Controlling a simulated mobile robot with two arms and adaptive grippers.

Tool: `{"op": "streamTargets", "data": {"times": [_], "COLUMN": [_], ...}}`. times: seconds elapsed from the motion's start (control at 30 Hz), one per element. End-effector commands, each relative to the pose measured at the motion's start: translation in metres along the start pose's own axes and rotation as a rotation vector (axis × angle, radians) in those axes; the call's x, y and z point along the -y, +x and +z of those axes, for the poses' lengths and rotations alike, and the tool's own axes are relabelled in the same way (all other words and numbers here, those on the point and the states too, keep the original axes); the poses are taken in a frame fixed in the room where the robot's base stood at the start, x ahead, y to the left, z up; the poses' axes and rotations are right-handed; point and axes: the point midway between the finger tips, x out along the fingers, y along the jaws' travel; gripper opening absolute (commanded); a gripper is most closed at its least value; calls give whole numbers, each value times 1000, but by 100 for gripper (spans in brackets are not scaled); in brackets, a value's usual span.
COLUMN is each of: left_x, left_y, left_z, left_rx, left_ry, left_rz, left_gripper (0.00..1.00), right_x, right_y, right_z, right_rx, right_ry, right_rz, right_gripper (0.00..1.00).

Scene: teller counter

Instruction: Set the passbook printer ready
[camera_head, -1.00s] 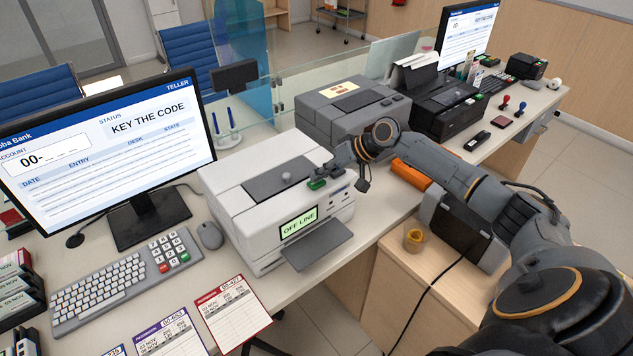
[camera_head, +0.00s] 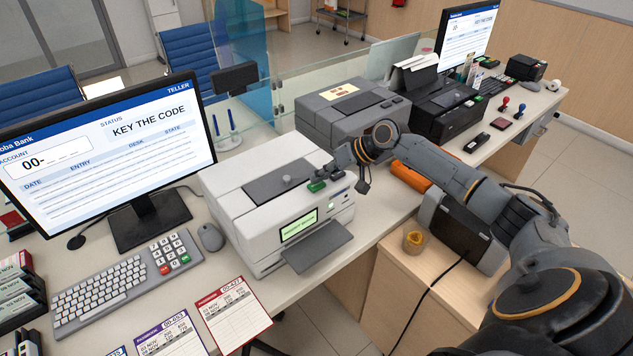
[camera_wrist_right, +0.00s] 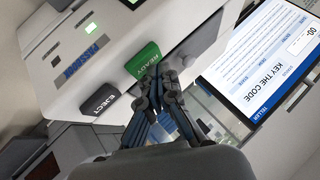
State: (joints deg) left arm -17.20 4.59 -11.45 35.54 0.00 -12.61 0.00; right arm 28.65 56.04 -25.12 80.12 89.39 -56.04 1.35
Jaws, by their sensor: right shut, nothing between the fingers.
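The white passbook printer (camera_head: 235,215) stands on the counter in the head view. Its small green display (camera_head: 299,225) carries text too small to read. In the right wrist view its green READY button (camera_wrist_right: 143,62) and dark EJECT button (camera_wrist_right: 104,106) show, along with a lit green lamp (camera_wrist_right: 90,28) near the PASSBOOK label. My right gripper (camera_head: 328,173) is at the printer's button panel. Its fingers (camera_wrist_right: 170,82) are shut and empty, right beside the READY button; I cannot tell whether they touch it. My left gripper is out of view.
A monitor (camera_head: 105,160) reading KEY THE CODE stands left, with a keyboard (camera_head: 125,280) and mouse (camera_head: 210,238) before it. Passbooks (camera_head: 233,315) lie at the front edge. A grey machine (camera_head: 350,108) stands behind my right arm. A glass screen lines the back.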

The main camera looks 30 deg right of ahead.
Motion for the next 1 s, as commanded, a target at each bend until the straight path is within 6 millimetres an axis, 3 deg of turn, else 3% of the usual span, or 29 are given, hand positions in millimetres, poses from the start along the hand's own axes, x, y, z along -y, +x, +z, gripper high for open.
{"op": "streamTargets", "data": {"times": [0.1, 0.53, 1.0], "left_x": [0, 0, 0], "left_y": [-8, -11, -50], "left_z": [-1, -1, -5], "left_rx": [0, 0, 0], "left_ry": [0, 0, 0], "left_rz": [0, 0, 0], "left_gripper": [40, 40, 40], "right_x": [5, 6, 29], "right_y": [-6, -8, -40], "right_z": [-4, -6, -29], "right_rx": [0, -2, -2], "right_ry": [0, 0, 0], "right_rz": [-1, -1, 0], "right_gripper": [0, 0, 0]}}
